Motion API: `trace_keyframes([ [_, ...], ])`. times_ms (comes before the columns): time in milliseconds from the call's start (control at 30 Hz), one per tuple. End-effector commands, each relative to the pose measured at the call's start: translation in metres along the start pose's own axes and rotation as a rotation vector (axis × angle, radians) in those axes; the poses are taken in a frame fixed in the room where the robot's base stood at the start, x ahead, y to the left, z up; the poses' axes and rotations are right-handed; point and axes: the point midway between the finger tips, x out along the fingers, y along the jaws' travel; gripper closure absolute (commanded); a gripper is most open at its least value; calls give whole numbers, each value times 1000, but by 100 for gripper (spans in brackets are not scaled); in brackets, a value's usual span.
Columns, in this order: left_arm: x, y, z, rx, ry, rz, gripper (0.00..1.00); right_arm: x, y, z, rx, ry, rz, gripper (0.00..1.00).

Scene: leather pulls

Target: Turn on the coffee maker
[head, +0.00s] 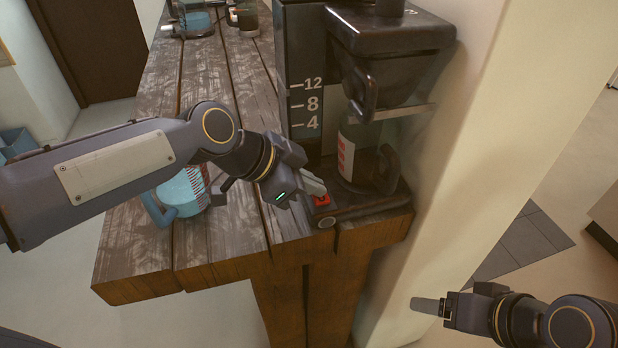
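The coffee maker (305,60) stands on the right end of the wooden table, with level marks 12, 8 and 4 on its tank. A glass carafe (347,160) with a dark handle sits on its base, under the filter holder. A small red switch (322,200) is on the front of the base. My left gripper (315,188) is right at the switch, its light fingertips just above and beside it; I cannot tell whether they touch. The fingers appear close together with nothing between them. My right gripper (428,306) is at the lower right, away from the table, its fingers looking together and empty.
The plank table (130,270) runs away from me. A blue-handled glass jug (182,192) stands behind my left arm. More jugs (197,20) stand at the far end. A pale wall (490,130) rises close to the right of the coffee maker.

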Motion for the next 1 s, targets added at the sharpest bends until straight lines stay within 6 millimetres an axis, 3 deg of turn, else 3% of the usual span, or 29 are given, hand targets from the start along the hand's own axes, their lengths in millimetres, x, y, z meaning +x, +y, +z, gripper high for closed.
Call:
trace_keyframes([
  [267,3,4,3,-2,-10,13,100,0,0,0,0,0,0,27],
  [467,-9,2,-14,1,-5,9,100,-12,-5,-6,0,0,0,27],
  [600,-29,-1,-41,0,-2,4,100,-30,-14,-15,0,0,0,27],
  [700,-48,0,-32,-2,1,-3,100,-18,-8,-9,0,0,0,27],
  [1000,-107,4,-33,-1,1,-2,100,-14,-7,-7,0,0,0,27],
])
